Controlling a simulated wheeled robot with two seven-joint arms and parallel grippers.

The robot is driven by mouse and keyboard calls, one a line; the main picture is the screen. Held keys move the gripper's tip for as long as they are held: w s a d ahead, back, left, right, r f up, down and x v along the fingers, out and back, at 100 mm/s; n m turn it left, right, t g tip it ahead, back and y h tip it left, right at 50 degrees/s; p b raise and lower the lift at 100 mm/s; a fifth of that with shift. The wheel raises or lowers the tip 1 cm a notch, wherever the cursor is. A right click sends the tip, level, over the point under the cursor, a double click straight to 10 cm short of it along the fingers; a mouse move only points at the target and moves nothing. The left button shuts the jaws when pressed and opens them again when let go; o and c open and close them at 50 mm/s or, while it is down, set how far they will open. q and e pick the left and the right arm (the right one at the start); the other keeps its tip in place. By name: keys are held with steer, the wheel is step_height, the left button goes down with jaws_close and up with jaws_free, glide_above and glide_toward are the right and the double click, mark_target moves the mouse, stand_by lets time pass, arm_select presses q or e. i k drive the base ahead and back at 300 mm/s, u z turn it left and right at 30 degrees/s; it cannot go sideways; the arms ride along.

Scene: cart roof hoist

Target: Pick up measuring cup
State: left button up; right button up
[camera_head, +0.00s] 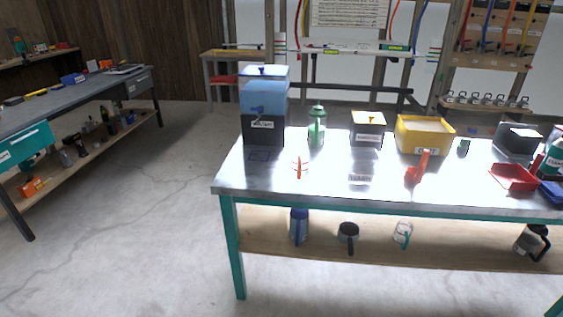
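A clear cup with an orange-red handle (299,168) stands on the metal-topped table (325,182), right of the blue dispenser; it looks like a measuring cup, but its markings are too small to read. A second clear cup with a teal handle (402,235) sits on the wooden shelf under the table and could also be a measuring cup. Neither of my grippers shows in the head view.
On the table stand a blue and black dispenser (264,105), a green bottle (317,127), a yellow bin (424,135), a red scoop (418,168) and a red tray (513,178). The lower shelf (320,242) holds more vessels. Floor (150,230) left of the table is clear.

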mark_target(300, 154)
steer(key=u, duration=0.6)
steer(key=i, duration=1.75)
steer(key=z, duration=0.85)
